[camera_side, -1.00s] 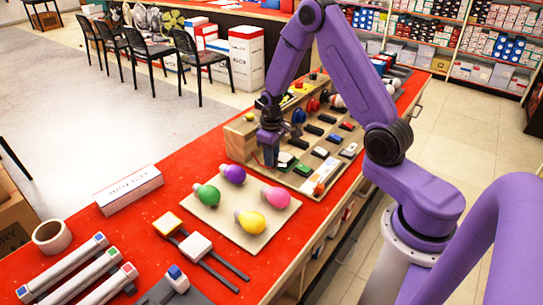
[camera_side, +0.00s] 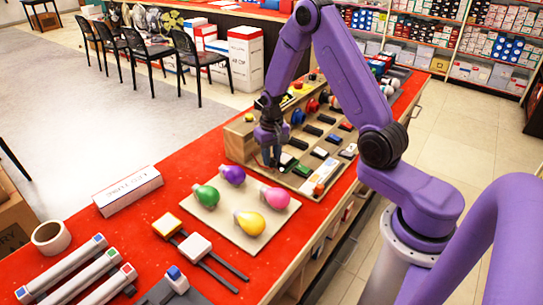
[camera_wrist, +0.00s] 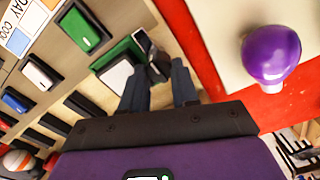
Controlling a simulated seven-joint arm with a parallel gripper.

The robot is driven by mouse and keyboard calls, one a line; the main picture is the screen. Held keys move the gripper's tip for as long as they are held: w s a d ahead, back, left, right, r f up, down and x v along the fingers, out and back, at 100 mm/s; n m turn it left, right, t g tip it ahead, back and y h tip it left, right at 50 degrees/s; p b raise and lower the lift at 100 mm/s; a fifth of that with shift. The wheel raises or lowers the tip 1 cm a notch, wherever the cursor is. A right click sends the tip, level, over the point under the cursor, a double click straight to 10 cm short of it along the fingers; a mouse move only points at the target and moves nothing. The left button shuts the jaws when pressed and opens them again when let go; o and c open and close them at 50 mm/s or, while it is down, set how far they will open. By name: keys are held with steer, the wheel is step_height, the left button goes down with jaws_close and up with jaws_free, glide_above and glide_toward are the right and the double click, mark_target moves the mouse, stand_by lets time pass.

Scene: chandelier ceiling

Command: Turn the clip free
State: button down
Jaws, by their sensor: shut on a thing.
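My gripper (camera_side: 271,160) points down at the near left corner of the wooden switch board (camera_side: 234,146). In the wrist view my gripper (camera_wrist: 163,78) has its two dark fingers on either side of a small dark clip (camera_wrist: 157,62) and is shut on it. The clip sits at the board's edge, beside a green-and-white block (camera_wrist: 118,62). The fingers hide part of the clip, and I cannot tell whether it is still fastened. In the side view the clip is too small and covered to make out.
Several rocker switches fill the board right of my gripper. A beige pad (camera_side: 216,222) holds purple, green, pink and yellow bulbs in front; the purple bulb (camera_wrist: 270,55) also shows in the wrist view. A white box (camera_side: 128,190) lies left. Red tabletop (camera_side: 190,170) between is clear.

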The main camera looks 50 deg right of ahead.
mark_target(272, 158)
stand_by(0.3)
steer(key=c, duration=0.8)
jaws_free()
steer(key=shift+c, duration=0.2)
steer(key=shift+r, duration=0.1)
step_height(272, 158, up, 17)
steer(key=shift+r, duration=0.15)
steer(key=s+a+r+n, duration=0.1)
steer(key=s+a+n, duration=0.8)
steer(key=a, duration=0.5)
steer(key=s+a+n, duration=0.1)
steer(key=s+n, duration=0.7)
steer(key=s, duration=1.2)
steer(key=shift+s+a+f, duration=0.3)
steer(key=shift+a+f, duration=0.05)
steer(key=shift+f, duration=0.05)
